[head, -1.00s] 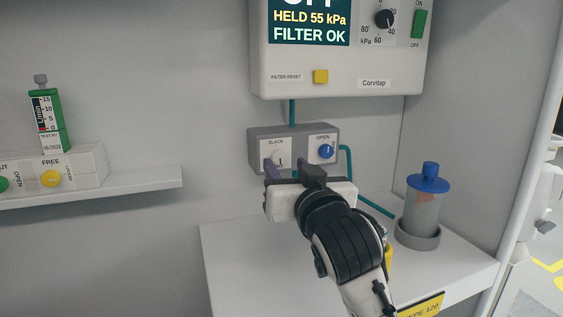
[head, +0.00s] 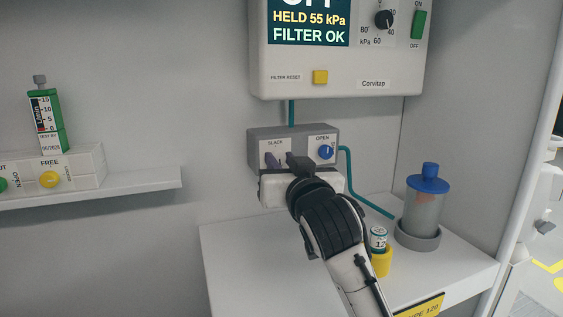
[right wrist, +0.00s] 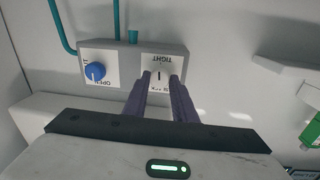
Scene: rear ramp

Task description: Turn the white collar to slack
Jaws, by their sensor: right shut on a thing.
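The white collar (right wrist: 159,72) sits on the left part of a grey wall block (head: 292,133), on a plate marked SLACK at the top. In the right wrist view that plate is upside down and also reads TIGHT on the opposite side. A dark mark on the collar lies along the SLACK–TIGHT line. My right gripper (right wrist: 160,79) is shut on the collar, with one dark finger on each side. In the head view the fingers and hand mostly hide the collar. My left gripper is not in view.
A blue knob (head: 326,152) marked OPEN is just right of the collar. A teal hose (head: 347,180) runs to a blue-lidded canister (head: 425,210) on the white shelf. A small vial (head: 378,239) stands in a yellow cup (head: 381,262) beside my forearm. A control unit (head: 330,80) hangs above.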

